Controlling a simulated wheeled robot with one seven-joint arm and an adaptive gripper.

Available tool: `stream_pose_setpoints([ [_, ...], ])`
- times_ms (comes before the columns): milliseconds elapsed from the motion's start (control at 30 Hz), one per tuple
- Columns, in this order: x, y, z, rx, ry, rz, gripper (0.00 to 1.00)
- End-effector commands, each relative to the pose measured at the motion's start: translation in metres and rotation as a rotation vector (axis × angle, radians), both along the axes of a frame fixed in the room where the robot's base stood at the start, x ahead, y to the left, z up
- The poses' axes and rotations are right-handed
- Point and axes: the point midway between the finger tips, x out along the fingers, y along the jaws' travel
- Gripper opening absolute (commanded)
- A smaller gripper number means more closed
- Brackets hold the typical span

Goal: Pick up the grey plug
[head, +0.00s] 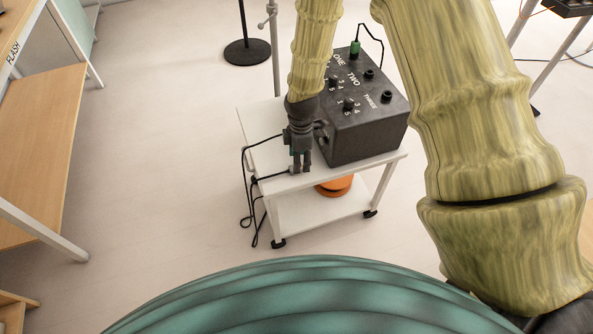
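My gripper (301,168) points down over the left front part of the white trolley top, just left of the black box. Its dark fingers show close together, and I cannot tell from this angle whether they are open or shut. A small dark plug-like piece (262,179), probably the grey plug, lies at the trolley's left edge with a black cable, left of the fingertips. Its colour is hard to make out and my gripper may hide part of it.
The black box (350,142) has numbered sockets and knobs; a green plug (354,48) stands in its far socket. Black cables (246,190) hang off the trolley's (285,187) left side. An orange object (334,187) sits on the lower shelf. Floor left of the trolley is clear.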

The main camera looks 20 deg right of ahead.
Motion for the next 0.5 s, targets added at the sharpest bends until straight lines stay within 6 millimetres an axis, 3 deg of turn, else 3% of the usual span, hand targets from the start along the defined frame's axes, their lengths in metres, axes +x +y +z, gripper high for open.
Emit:
stream_pose_setpoints([
  [100,0.022,0.000,0.020,-0.011,-0.005,0.105,0.52],
  [233,0.030,-0.001,0.026,-0.018,-0.002,0.156,0.52],
  [500,0.030,-0.002,-0.004,-0.020,0.000,0.162,0.52],
])
